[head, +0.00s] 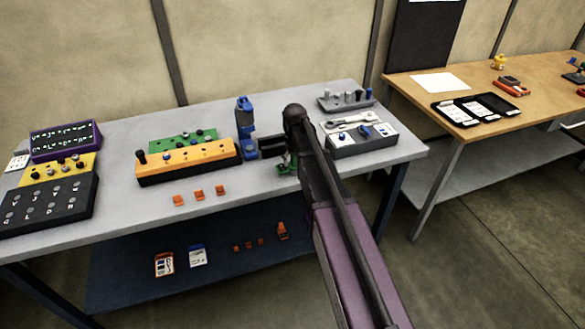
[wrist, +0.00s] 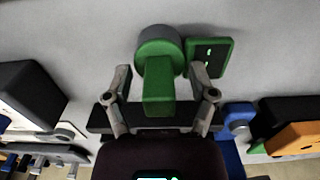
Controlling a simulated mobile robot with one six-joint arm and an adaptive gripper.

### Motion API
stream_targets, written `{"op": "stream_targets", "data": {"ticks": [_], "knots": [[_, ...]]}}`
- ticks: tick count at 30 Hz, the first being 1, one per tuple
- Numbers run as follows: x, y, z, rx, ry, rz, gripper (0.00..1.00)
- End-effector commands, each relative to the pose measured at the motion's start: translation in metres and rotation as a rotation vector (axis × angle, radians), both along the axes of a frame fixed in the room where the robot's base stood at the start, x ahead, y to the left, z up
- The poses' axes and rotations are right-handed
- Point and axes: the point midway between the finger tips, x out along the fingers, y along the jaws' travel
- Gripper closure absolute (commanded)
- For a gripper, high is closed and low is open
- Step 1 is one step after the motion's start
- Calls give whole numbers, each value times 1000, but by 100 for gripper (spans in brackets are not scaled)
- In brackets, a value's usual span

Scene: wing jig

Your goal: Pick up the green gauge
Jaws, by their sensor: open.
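The green gauge (wrist: 158,85) is in the middle of the wrist view, a green block joined to a round green part with a grey back. My gripper (wrist: 160,73) is open, with one finger on each side of the green block. A gap shows between the block and each finger. In the head view, my gripper (head: 272,147) is over the right half of the grey table, and a small bit of green (head: 287,168) shows just below it. My arm partly hides this spot.
A green plate with dark marks (wrist: 210,56) is close beside the right finger. In the head view, a blue device (head: 245,130) and an orange block (head: 188,162) stand left of my gripper. A grey box (head: 362,143) is to the right. Small orange pieces (head: 199,195) lie near the front edge.

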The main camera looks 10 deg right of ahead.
Motion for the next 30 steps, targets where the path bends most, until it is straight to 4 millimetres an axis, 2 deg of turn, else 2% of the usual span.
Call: {"op": "stream_targets", "data": {"ticks": [1,6,8,9,22,30], "knots": [[0,0,0,0,0,0,27],[0,0,0,0,0,0,78],[0,0,0,0,0,0,96],[0,0,0,0,0,0,100],[0,0,1,0,0,0,100],[0,0,12,0,0,0,100]]}}
